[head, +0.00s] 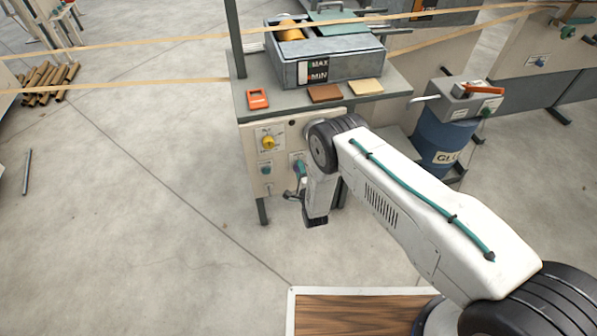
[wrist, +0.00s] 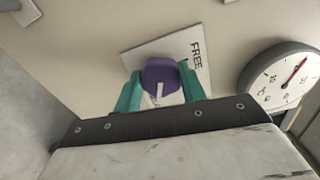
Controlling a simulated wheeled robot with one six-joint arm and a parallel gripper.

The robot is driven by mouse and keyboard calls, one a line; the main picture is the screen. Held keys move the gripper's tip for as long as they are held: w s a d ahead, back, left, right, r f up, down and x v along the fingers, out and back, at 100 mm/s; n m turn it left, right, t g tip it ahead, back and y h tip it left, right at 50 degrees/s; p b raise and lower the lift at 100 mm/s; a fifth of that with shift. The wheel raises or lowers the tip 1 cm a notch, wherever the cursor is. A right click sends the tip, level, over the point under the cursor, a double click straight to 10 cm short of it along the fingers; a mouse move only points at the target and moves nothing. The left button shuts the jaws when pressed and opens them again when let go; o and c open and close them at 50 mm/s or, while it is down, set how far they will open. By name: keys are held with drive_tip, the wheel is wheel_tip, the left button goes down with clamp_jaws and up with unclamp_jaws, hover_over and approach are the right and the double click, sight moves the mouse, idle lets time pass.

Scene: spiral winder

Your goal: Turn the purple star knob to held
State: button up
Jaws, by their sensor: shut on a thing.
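The purple star knob (wrist: 160,75) sits on a white label plate (wrist: 196,48) on the machine's panel in the wrist view. The word FREE shows on the plate to the right of the knob; the rest of the lettering is hidden. A pale pointer mark shows on the knob, toward the bottom of the picture. My gripper (wrist: 160,88) has a teal finger on each side of the knob and is shut on it. In the head view the knob is mostly hidden behind my wrist, in front of the cabinet panel (head: 254,133).
A round dial gauge (wrist: 279,76) with a red needle is right of the knob. The grey glue tray (head: 345,66) stands on top. A blue drum (head: 440,140) stands to the right.

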drive_tip(key=shift+s+f+m, duration=0.1)
drive_tip(key=shift+s+m, duration=0.1)
drive_tip(key=shift+m, duration=0.4)
drive_tip(key=o, duration=1)
drive_tip(key=shift+a, duration=0.1)
drive_tip(key=shift+c, duration=0.2)
drive_tip(key=shift+w, duration=0.1)
drive_tip(key=v, duration=0.8)
drive_tip(key=shift+w, duration=0.1)
